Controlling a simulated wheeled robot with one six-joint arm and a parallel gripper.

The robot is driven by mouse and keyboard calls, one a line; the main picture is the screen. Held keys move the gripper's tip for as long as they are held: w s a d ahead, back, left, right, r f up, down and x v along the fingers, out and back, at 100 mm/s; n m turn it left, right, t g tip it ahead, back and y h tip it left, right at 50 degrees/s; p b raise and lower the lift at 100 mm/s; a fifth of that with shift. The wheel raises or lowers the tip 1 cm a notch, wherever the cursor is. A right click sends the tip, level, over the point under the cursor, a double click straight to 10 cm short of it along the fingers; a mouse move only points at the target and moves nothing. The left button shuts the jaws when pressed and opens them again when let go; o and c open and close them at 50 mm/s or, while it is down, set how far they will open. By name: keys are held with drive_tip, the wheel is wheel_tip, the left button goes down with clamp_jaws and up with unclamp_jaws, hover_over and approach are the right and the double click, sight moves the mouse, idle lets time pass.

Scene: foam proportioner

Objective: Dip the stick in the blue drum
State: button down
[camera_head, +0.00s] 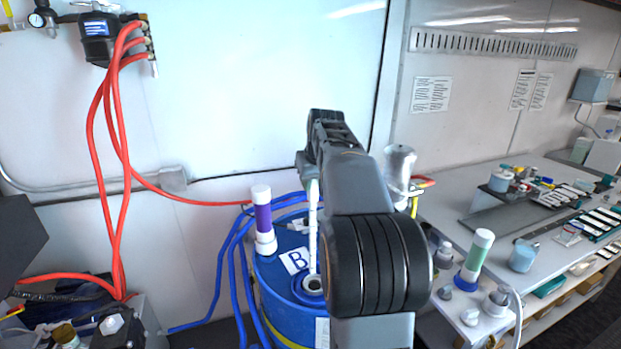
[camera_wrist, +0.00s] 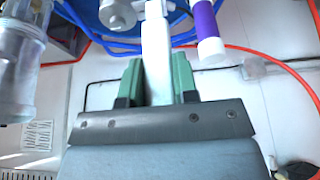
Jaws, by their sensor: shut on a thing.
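The blue drum (camera_head: 266,276) stands below and left of my arm, with a white label marked B on its top. My gripper (camera_head: 312,186) is shut on the upper end of the white stick (camera_head: 313,232) above the drum. The stick hangs about upright, and its lower end lines up with the opening. I cannot tell whether the tip is inside it. In the wrist view the stick (camera_wrist: 157,45) sits between the green finger pads of my gripper (camera_wrist: 157,80).
A purple and white tube (camera_head: 263,220) stands on the drum's left side. Blue hoses run beside the drum. Red hoses (camera_head: 112,160) hang on the left wall. A clear cylinder (camera_head: 399,166) is right of my arm. A cluttered bench (camera_head: 455,205) fills the right.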

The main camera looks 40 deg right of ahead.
sight(317, 197)
drive_tip(key=shift+s+d+f, duration=0.1)
drive_tip(key=shift+d+f, duration=0.05)
drive_tip(key=shift+f, duration=0.3)
drive_tip(key=shift+s+d+f, duration=0.1)
drive_tip(key=shift+d+f, duration=0.05)
drive_tip(key=shift+f, duration=2.75)
drive_tip(key=shift+w+f+b, duration=0.1)
drive_tip(key=shift+f+b, duration=7.3)
drive_tip(key=shift+f, duration=2.4)
